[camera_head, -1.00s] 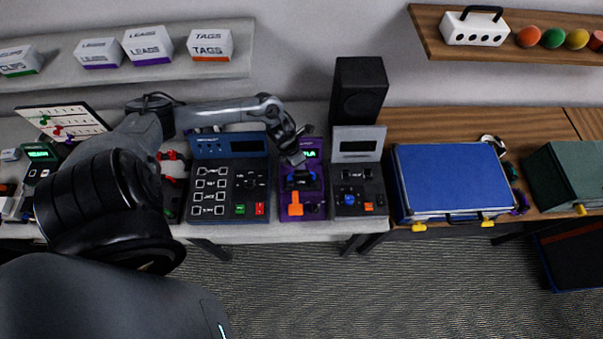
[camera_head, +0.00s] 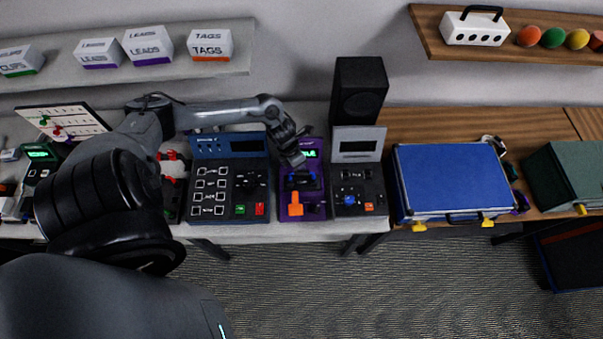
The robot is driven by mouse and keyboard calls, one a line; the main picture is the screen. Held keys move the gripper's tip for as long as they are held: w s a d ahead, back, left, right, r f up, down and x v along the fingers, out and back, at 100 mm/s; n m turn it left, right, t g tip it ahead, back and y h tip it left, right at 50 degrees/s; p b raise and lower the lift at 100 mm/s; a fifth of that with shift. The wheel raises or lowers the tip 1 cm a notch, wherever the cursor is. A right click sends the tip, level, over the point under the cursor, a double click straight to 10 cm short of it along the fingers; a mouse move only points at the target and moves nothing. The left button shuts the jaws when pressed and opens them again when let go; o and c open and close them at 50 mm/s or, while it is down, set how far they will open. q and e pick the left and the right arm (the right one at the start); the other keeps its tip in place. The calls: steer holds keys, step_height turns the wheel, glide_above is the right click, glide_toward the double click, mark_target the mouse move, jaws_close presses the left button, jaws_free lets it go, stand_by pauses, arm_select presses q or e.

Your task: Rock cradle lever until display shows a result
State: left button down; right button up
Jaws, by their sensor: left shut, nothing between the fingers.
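A purple device (camera_head: 316,206) stands on the bench between a blue tester and a grey-black unit. Its small display at the top shows green characters (camera_head: 312,153), too small to read and partly behind my arm. An orange lever (camera_head: 295,205) sticks out at its lower left, and a dark cradle (camera_head: 302,181) with a little blue lies above it. My left gripper (camera_head: 299,168) is shut and empty, pointing down over the upper part of the cradle. I cannot tell whether it touches. My right gripper does not show.
The blue tester (camera_head: 230,178) is at left and the grey-black unit (camera_head: 357,185) at right. A black speaker (camera_head: 359,91) stands behind. A blue case (camera_head: 449,180) lies further right. A shelf (camera_head: 120,76) hangs at the upper left.

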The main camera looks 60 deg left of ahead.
arm_select(q)
steer(key=shift+a+r, duration=0.1)
steer(key=shift+w+a+r, duration=0.4)
steer(key=shift+a+r, duration=0.15)
steer(key=shift+a, duration=0.1)
steer(key=a+r, duration=0.1)
steer(key=w+a+r, duration=0.1)
steer(key=a+r+b, duration=0.1)
steer(key=shift+w+a+r, duration=0.1)
steer(key=shift+w+a, duration=0.2)
steer(key=shift+w, duration=0.05)
stand_by(0.3)
stand_by(0.5)
